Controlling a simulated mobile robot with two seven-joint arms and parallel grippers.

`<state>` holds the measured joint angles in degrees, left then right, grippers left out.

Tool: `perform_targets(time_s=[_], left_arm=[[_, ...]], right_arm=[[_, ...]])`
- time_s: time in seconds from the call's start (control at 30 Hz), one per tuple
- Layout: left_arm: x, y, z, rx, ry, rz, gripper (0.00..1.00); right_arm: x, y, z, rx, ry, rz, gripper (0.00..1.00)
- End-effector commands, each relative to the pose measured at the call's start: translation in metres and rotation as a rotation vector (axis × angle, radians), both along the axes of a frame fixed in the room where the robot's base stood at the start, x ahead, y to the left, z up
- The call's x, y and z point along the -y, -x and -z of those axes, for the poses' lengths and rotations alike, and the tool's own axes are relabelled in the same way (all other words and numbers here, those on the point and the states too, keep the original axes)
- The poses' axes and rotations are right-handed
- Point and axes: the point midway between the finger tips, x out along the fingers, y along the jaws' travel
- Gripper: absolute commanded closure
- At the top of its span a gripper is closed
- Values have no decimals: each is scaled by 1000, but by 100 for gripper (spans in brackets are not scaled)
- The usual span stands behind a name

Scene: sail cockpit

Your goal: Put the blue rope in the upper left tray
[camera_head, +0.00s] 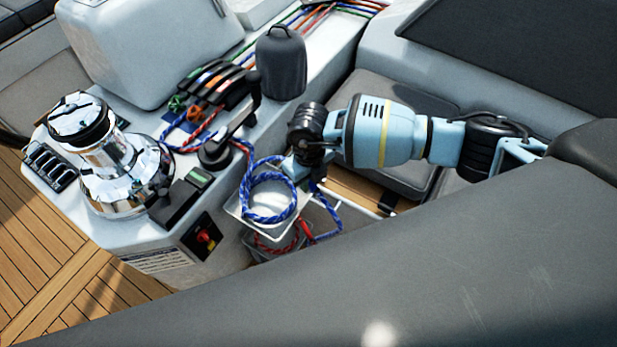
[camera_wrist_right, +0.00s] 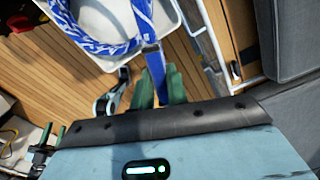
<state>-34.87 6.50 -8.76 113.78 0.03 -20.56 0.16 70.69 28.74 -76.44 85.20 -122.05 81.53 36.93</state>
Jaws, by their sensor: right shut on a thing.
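The blue rope (camera_head: 247,190) is a blue-and-white coil. In the head view its loops lie in or just above the upper left tray (camera_head: 236,209), a pale open tray on the side of the console. I cannot tell how much of the coil rests on the tray. One strand hangs down to the right of the tray. My right gripper (camera_head: 295,167) is at the coil's upper right edge. In the right wrist view the coil lies over a white tray (camera_wrist_right: 172,22), and a blue strand runs down to the green fingers (camera_wrist_right: 155,88), shut on it.
A red rope (camera_head: 275,246) lies in a lower tray. A chrome winch (camera_head: 115,165), a black lever (camera_head: 215,153) and a red switch (camera_head: 205,237) are on the console to the left. A grey cushion edge (camera_head: 400,265) crosses the foreground.

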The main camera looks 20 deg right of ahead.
Motion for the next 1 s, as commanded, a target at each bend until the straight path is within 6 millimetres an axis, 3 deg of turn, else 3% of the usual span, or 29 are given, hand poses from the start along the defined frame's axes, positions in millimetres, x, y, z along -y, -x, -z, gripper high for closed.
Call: perform_targets(time_s=[0.83,0.87,1.0], left_arm=[[0,1,1,-2,0,-1,64],[0,1,1,-2,0,-1,64],[0,1,1,-2,0,-1,64]], right_arm=[[0,0,3,2,-2,0,100],[0,0,3,2,-2,0,82],[0,0,3,1,-1,0,64]])
